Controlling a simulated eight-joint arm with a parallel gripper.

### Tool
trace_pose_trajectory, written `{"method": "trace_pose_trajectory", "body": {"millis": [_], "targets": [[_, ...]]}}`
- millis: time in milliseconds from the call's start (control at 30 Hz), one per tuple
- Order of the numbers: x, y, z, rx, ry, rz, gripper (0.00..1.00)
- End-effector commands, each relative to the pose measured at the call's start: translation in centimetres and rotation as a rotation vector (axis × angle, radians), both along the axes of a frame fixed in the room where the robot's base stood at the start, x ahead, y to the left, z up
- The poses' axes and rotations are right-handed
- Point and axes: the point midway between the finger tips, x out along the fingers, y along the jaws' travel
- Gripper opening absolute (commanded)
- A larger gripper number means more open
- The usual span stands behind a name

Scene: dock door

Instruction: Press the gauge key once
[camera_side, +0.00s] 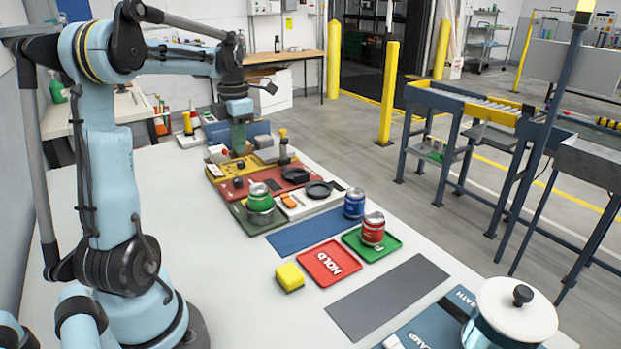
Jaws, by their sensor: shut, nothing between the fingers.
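My gripper (239,150) is at the far end of the table, pointing down over a yellow panel (224,168). The fingers are small in this view and shut, with nothing between them. The panel carries small blocks and knobs, and I cannot tell which of them is the gauge key. I also cannot tell whether the fingertips touch anything on the panel.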

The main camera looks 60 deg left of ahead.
Motion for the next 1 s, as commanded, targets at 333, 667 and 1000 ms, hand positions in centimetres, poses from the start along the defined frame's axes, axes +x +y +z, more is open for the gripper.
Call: {"method": "trace_pose_trajectory", "body": {"millis": [333,667,1000], "targets": [[0.0,0.0,-1.1,0.001,-0.001,-0.004,0.0],[0.1,0.0,-6.3,0.001,-0.001,-0.004,0.0],[0.1,0.0,-11.7,0.002,-0.001,-0.004,0.0]]}}
